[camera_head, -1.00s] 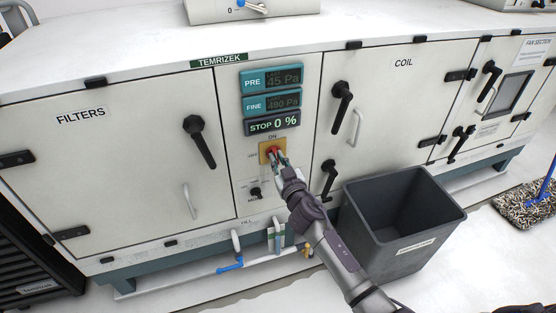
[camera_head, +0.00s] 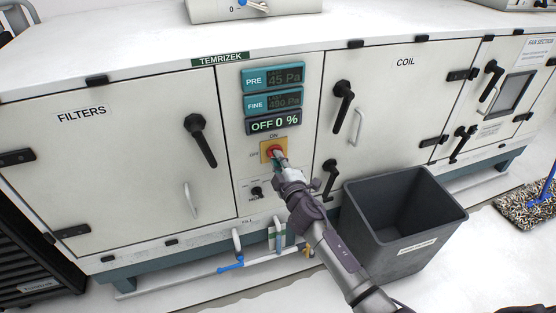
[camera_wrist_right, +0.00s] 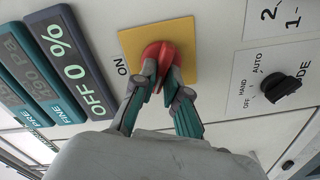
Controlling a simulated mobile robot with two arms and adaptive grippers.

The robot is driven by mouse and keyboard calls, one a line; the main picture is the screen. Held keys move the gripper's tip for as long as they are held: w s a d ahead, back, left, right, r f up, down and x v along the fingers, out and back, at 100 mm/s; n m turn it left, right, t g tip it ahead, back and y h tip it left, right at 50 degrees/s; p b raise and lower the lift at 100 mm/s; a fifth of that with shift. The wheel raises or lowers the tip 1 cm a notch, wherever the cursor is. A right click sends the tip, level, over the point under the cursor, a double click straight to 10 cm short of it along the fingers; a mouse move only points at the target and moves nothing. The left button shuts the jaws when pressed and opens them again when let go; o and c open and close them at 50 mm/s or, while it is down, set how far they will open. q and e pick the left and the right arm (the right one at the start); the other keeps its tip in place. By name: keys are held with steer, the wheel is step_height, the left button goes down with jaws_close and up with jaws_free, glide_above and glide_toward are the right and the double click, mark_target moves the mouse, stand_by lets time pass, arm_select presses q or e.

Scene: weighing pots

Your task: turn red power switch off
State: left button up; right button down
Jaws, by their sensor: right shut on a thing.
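The red power switch (camera_head: 273,150) sits on a yellow plate (camera_head: 264,152) on the machine's control panel. In the right wrist view the red switch (camera_wrist_right: 155,55) shows as a rotary knob on its yellow plate (camera_wrist_right: 187,42), with "ON" printed beside the plate. My right gripper (camera_head: 281,162) reaches up to it from the lower right. In the right wrist view my right gripper's fingers (camera_wrist_right: 160,84) are closed on the knob's grip from both sides. The display (camera_head: 273,123) above reads "OFF 0 %". My left gripper is not in view.
A black mode knob (camera_head: 256,193) sits below the switch. Black door handles (camera_head: 342,107) flank the panel. A grey bin (camera_head: 402,220) stands on the floor at the right, close to my right arm. Pipes with a blue valve (camera_head: 231,264) run along the base.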

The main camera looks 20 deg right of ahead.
steer(key=n, duration=0.5)
steer(key=shift+f, duration=0.2)
steer(key=shift+n, duration=0.4)
steer(key=c, duration=1.2)
jaws_free()
steer(key=shift+s, duration=0.1)
steer(key=s, duration=1.2)
steer(key=shift+d, duration=0.2)
